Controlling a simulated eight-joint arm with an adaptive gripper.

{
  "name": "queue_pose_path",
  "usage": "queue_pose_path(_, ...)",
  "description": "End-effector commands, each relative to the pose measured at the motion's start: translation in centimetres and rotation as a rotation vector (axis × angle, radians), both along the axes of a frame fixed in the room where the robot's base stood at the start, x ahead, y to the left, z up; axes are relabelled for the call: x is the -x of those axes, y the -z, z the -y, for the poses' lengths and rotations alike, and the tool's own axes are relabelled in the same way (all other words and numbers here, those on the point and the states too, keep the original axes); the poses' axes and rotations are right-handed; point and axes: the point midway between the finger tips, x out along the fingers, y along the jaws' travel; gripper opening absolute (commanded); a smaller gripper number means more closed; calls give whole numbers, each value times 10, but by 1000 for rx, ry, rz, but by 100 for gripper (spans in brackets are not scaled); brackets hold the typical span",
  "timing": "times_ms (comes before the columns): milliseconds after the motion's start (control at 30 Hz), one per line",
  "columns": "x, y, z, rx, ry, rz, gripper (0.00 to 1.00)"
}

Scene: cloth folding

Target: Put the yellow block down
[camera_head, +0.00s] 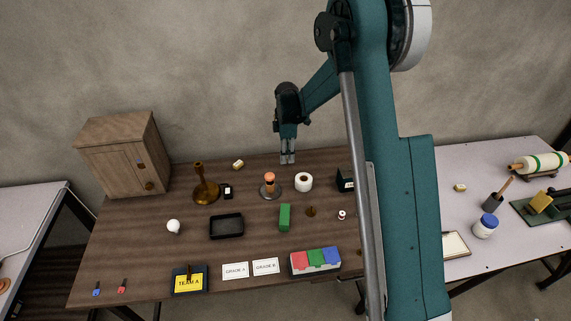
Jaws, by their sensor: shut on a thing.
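My gripper (288,158) points down over the back edge of the brown table, near the wall. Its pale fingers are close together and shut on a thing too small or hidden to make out. I see no clear yellow block between them. A small pale-yellow piece (238,165) lies at the table's back, left of my gripper. Another small yellow piece (460,188) lies on the pale table at right.
My arm hides the table's right part.

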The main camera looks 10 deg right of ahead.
Motion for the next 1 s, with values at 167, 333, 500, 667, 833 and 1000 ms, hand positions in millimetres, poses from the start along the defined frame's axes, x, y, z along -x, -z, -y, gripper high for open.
queue_pose_path(167, 0, 0, 0, 0, 0, 0, 9)
queue_pose_path(333, 0, 2, 0, 0, 0, 0, 9)
queue_pose_path(500, 0, 14, 0, 0, 0, 0, 9)
queue_pose_path(667, 0, 32, 0, 0, 0, 0, 9)
queue_pose_path(833, 0, 38, 0, 0, 0, 0, 9)
queue_pose_path(1000, 0, 38, 0, 0, 0, 0, 9)
